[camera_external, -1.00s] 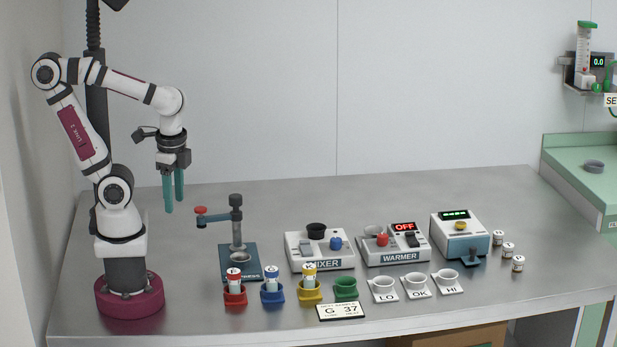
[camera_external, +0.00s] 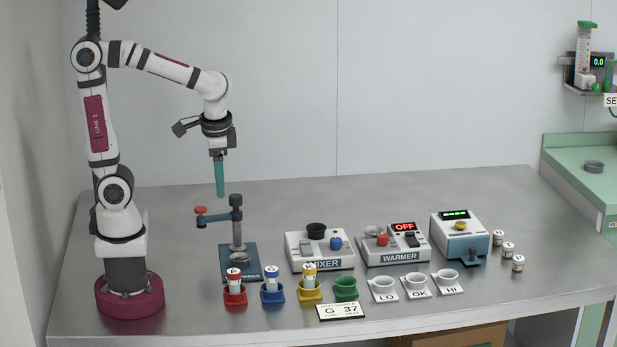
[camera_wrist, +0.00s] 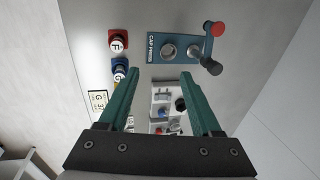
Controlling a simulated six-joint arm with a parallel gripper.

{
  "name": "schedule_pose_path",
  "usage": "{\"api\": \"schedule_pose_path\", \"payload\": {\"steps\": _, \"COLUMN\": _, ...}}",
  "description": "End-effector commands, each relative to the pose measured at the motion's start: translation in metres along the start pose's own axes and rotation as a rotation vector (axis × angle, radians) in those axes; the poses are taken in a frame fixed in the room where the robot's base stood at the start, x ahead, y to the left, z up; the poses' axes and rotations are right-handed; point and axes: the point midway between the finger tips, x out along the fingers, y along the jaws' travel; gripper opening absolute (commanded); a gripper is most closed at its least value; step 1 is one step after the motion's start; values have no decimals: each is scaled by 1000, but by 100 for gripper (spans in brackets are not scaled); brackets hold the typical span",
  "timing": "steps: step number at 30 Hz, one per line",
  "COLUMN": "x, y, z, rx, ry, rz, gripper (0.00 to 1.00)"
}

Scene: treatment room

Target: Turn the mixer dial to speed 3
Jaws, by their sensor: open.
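The mixer (camera_external: 320,251) is a white box with a dark "MIXER" label, a black round cup on top and a blue dial (camera_external: 335,244) at its right. The dial's pointer and speed marks are too small to read. My gripper (camera_external: 220,195) hangs in the air, pointing down, above and left of the mixer and near the press post. Its two teal fingers (camera_wrist: 162,77) are apart and empty in the wrist view, touching nothing.
The cap press (camera_external: 238,250) with its red-knobbed lever (camera_external: 201,210) stands left of the mixer. The warmer (camera_external: 395,244), reading OFF, is right of it. Coloured holders with vials (camera_external: 272,290) and white cups (camera_external: 418,286) line the front. The table behind is clear.

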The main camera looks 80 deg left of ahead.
Motion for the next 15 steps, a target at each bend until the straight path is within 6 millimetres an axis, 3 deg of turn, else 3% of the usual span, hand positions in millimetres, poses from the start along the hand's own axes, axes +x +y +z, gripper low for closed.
{"api": "schedule_pose_path", "payload": {"steps": 1, "x": 2, "y": -4, "z": -46, "rx": -178, "ry": 11, "rz": -22, "gripper": 66}}
{"api": "schedule_pose_path", "payload": {"steps": 3, "x": 9, "y": -9, "z": -111, "rx": -476, "ry": 54, "rz": -50, "gripper": 66}}
{"api": "schedule_pose_path", "payload": {"steps": 6, "x": 32, "y": -11, "z": -186, "rx": -833, "ry": 117, "rz": -64, "gripper": 66}}
{"api": "schedule_pose_path", "payload": {"steps": 10, "x": 57, "y": -10, "z": -238, "rx": -1110, "ry": 175, "rz": -57, "gripper": 66}}
{"api": "schedule_pose_path", "payload": {"steps": 15, "x": 79, "y": -12, "z": -252, "rx": -1191, "ry": 191, "rz": -52, "gripper": 66}}
